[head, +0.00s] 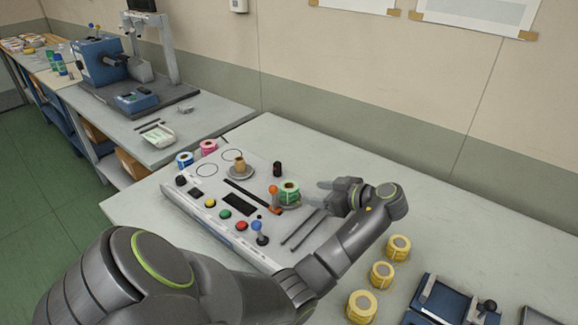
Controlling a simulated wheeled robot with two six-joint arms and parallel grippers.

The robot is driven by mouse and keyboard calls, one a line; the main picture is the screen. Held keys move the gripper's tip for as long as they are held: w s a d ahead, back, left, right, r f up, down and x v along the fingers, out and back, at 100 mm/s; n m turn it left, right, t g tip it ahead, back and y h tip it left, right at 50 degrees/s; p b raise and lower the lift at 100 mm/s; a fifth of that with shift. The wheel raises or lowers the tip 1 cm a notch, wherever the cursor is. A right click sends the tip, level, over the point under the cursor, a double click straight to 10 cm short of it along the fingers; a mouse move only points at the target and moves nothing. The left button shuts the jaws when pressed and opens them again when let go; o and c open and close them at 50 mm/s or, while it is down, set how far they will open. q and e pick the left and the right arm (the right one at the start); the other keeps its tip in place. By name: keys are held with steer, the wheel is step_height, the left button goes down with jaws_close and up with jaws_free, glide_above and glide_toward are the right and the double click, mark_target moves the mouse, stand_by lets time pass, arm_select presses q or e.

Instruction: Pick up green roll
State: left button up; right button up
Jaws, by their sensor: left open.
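The green roll (289,190) is a small label roll with a pale core. It sits upright on the right side of the white rewinder panel (190,205), close to an orange-knobbed lever (274,194). My left gripper (326,195) is open just right of the roll, with its fingers pointing left towards it. A finger comes close to the roll's right side; I cannot tell whether they touch. My left arm reaches in from the lower left across the front of the panel. My right gripper is not in view.
Several yellow rolls (382,274) stand on the table right of my arm. A blue device (445,303) is at the lower right. Blue (185,159) and pink (208,147) rolls stand behind the panel's left end. The table behind the panel is clear (290,140).

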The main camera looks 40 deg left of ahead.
mark_target(296, 189)
arm_select(q)
steer(key=shift+x, duration=0.8)
steer(key=p+x, duration=0.2)
steer(key=x, duration=0.3)
steer(key=shift+s+a+r, duration=0.1)
steer(key=shift+s+a, duration=0.1)
steer(key=shift+c, duration=0.5)
steer(key=c, duration=0.5)
steer(key=shift+c, duration=0.2)
